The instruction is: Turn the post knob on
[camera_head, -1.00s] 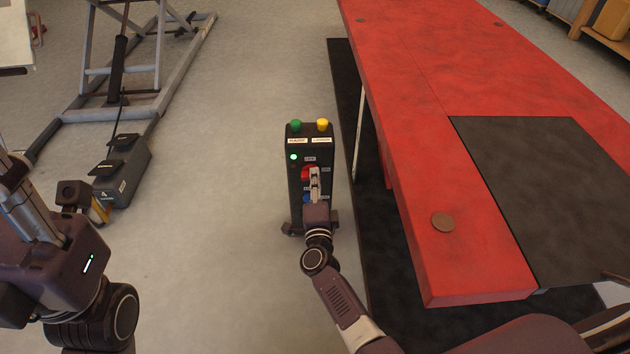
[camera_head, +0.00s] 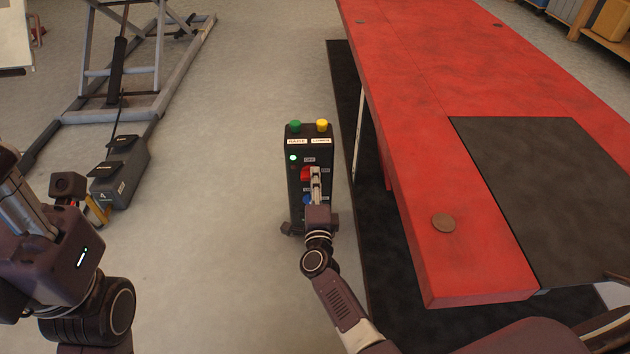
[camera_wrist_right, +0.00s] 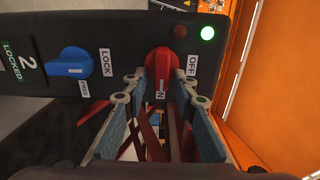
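A dark post (camera_head: 295,180) stands on the floor with a red knob (camera_head: 306,174) on its face. In the right wrist view the red knob (camera_wrist_right: 160,61) has an OFF label on its right and a partly hidden ON label below. My right gripper (camera_head: 316,174) is at the red knob. In the right wrist view my right gripper's (camera_wrist_right: 164,84) fingers are apart, one on each side of the knob; firm contact is not clear. My left gripper (camera_head: 85,205) is at the left, its fingers mostly hidden.
A blue knob (camera_wrist_right: 69,67) with a LOCK label sits beside the red one. Green (camera_head: 295,126) and yellow (camera_head: 322,125) buttons top the post. A green lamp (camera_head: 293,158) is lit. A red lift platform (camera_head: 415,180) stands close right. A pedal box (camera_head: 126,170) lies left.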

